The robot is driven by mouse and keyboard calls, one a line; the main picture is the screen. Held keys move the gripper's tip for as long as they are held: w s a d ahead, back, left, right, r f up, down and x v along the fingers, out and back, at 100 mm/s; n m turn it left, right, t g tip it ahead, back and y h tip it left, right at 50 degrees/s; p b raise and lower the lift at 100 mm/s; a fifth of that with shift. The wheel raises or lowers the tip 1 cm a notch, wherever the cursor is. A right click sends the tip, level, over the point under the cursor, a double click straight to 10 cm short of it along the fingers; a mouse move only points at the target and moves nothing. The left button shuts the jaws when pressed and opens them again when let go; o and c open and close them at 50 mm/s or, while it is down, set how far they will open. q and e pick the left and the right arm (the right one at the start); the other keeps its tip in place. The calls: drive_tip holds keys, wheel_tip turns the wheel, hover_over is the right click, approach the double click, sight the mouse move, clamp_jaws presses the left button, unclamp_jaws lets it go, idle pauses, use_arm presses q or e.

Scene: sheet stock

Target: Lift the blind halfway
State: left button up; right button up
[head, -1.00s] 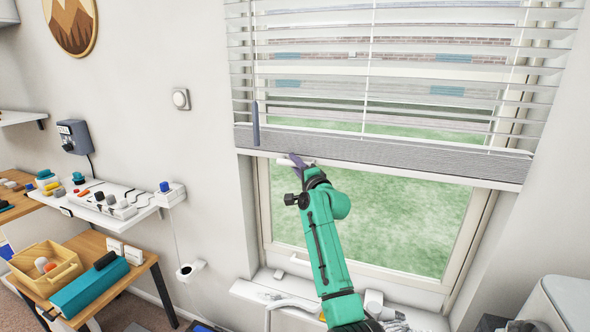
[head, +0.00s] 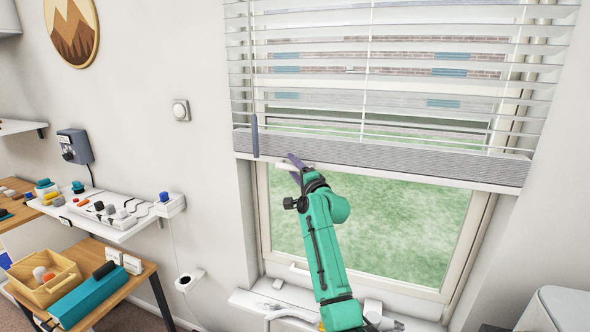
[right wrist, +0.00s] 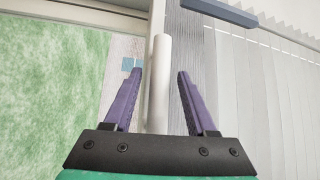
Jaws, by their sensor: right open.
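The white slatted blind (head: 460,60) covers the upper part of the window, and its grey bottom rail (head: 400,157) hangs below the slats. A white pale bar (head: 312,165) shows at the rail's lower edge, by my right gripper (head: 295,170). In the right wrist view my right gripper (right wrist: 155,100) is open, with its purple fingers apart on either side of the white bar (right wrist: 160,75). Gaps show between the bar and both fingers. The grey rail (right wrist: 193,60) runs behind the right finger. My left gripper is out of view.
A blue-grey rod (head: 255,137) hangs in front of the blind at its left. The window sill (head: 245,298) below holds small items. Shelves and a desk with a wooden tray (head: 62,290) stand at the left. Open glass lies below the rail.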

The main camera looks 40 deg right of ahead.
drive_tip(key=shift+s+a+f+b, duration=0.15)
drive_tip(key=shift+s+f+b, duration=0.15)
drive_tip(key=shift+s, duration=0.1)
drive_tip(key=b+v, duration=0.5)
drive_tip(key=v, duration=0.8)
drive_tip(key=shift+s+r, duration=0.25)
drive_tip(key=shift+s, duration=0.15)
